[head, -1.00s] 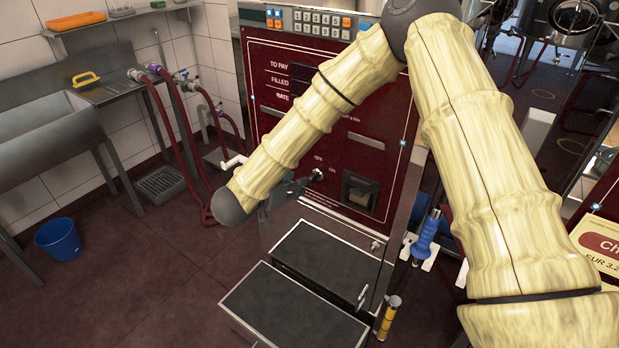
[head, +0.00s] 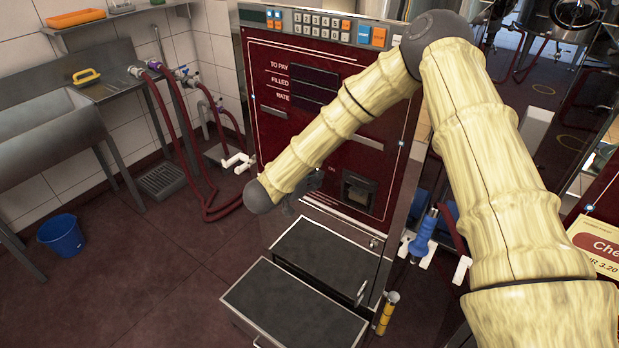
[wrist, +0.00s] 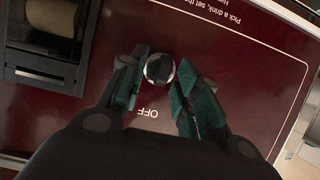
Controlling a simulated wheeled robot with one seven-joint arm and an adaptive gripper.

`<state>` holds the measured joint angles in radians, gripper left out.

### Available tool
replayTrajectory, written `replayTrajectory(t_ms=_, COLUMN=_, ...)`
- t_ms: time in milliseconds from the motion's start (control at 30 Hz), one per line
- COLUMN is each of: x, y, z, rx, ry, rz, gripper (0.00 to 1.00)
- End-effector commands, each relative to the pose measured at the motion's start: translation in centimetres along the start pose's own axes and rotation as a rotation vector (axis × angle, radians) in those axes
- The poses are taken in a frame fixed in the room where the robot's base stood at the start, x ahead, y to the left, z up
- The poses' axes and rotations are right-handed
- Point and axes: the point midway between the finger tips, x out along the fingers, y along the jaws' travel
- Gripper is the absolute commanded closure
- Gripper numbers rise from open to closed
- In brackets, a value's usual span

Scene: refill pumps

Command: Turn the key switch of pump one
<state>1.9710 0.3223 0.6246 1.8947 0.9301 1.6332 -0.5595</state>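Pump one is the dark red panel (head: 275,125) with display rows and a keypad on top. Its key switch shows in the wrist view as a small round metal knob (wrist: 159,68), with the word OFF printed beside it. My gripper (wrist: 163,75) is open, one dark green finger on each side of the knob. The fingers are very close to it; whether they touch it I cannot tell. In the head view my gripper (head: 302,190) is small and dark in front of the panel, partly hidden by my arm. The key's exact angle is unclear.
A receipt slot (head: 359,190) sits right of the switch. Below the panel a black-topped step (head: 295,305) juts out. A blue nozzle (head: 423,238) hangs at the pump's right side. A blue bucket (head: 62,236) stands on the floor.

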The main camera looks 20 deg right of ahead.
Motion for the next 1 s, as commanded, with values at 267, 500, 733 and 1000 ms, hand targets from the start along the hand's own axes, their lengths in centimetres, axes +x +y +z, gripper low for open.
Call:
replayTrajectory(t_ms=267, x=-0.04, y=-0.01, z=-0.01, rx=0.0, ry=0.0, rz=0.0, gripper=1.0)
replayTrajectory(t_ms=500, x=-0.03, y=0.04, z=0.03, rx=0.009, ry=0.0, rz=-0.004, gripper=1.0)
replayTrajectory(t_ms=733, x=0.05, y=0.19, z=0.1, rx=0.086, ry=0.002, rz=-0.036, gripper=1.0)
replayTrajectory(t_ms=1000, x=0.16, y=0.54, z=0.41, rx=0.282, ry=0.001, rz=-0.118, gripper=1.0)
